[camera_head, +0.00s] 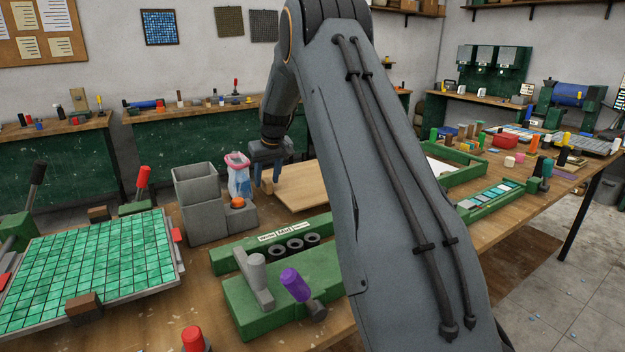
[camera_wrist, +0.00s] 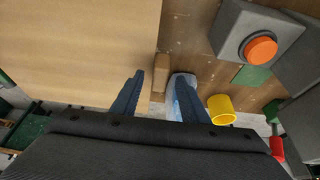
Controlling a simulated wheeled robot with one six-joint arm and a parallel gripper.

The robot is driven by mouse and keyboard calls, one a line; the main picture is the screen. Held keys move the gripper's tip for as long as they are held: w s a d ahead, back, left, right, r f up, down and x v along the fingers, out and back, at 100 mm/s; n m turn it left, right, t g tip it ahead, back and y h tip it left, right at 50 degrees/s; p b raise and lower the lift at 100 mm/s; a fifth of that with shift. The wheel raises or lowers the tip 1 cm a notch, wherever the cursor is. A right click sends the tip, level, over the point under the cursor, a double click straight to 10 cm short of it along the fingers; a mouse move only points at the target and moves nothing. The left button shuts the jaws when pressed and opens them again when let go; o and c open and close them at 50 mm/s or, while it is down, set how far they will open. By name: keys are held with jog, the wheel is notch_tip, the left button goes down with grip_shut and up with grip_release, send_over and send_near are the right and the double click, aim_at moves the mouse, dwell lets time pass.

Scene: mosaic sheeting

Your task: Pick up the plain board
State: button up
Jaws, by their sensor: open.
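The plain board (camera_head: 303,186) is a flat, light tan wooden panel on the bench, partly hidden behind my arm in the head view. In the wrist view the board (camera_wrist: 75,50) fills the upper left, and its straight right edge runs close to my fingers. My gripper (camera_head: 268,174) has its blue fingers pointing down at the board's left end. In the wrist view my gripper (camera_wrist: 160,80) is open and empty. A small wooden block (camera_wrist: 161,72) shows beside the board's edge, between the fingertips; whether it touches the board is unclear.
A grey block with an orange button (camera_head: 237,203), grey bins (camera_head: 200,190) and a clear pink-rimmed bag (camera_head: 238,172) stand close left of my gripper. A yellow cup (camera_wrist: 221,108) is near. A green fixture (camera_head: 280,280) and green tiled sheet (camera_head: 95,265) lie in front.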

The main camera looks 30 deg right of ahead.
grip_shut()
jog(key=shift+r, duration=0.1)
dwell(1.2)
